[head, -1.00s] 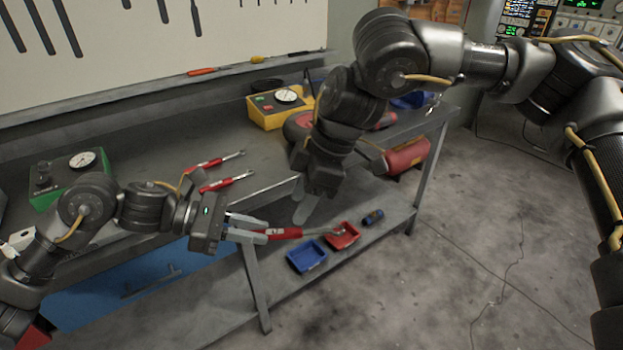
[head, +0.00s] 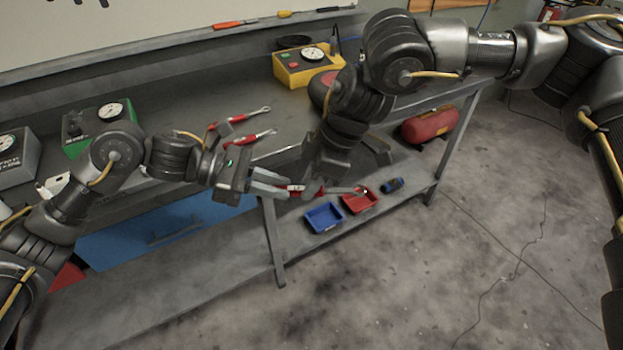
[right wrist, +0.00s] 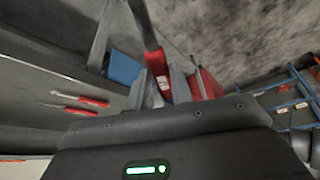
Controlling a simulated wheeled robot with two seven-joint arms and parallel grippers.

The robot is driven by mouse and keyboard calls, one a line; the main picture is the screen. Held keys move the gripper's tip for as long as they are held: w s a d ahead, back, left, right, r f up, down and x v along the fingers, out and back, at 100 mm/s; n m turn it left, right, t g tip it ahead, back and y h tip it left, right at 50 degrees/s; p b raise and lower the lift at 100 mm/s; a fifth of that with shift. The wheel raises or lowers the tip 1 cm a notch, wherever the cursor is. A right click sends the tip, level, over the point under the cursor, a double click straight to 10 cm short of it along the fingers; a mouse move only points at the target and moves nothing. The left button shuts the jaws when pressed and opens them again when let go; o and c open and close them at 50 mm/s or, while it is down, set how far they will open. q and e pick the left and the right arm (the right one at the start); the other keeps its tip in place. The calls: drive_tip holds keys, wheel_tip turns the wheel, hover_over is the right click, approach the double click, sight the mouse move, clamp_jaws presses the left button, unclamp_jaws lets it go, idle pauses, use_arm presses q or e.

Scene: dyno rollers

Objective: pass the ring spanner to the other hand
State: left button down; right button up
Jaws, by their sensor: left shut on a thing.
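The ring spanner (head: 297,190) has a red handle and a silver shaft that reaches right, over the red bin in the head view. My left gripper (head: 272,184) is shut on the handle's left part and holds it in front of the bench. My right gripper (head: 315,190) is at the handle, coming from above, and its arm partly hides the area. In the right wrist view my right gripper (right wrist: 160,88) has its fingers apart, with the red handle (right wrist: 151,50) showing between them. Whether either finger touches the handle I cannot tell.
Two more red-handled spanners (head: 238,118) (head: 250,138) lie on the bench (head: 200,105). A yellow gauge box (head: 305,66) and a green one (head: 85,135) stand on it. A blue bin (head: 323,217), a red bin (head: 360,202) and a red cylinder (head: 430,125) are lower down.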

clamp_jaws()
use_arm(q)
drive_tip(key=c, duration=1.2)
unclamp_jaws()
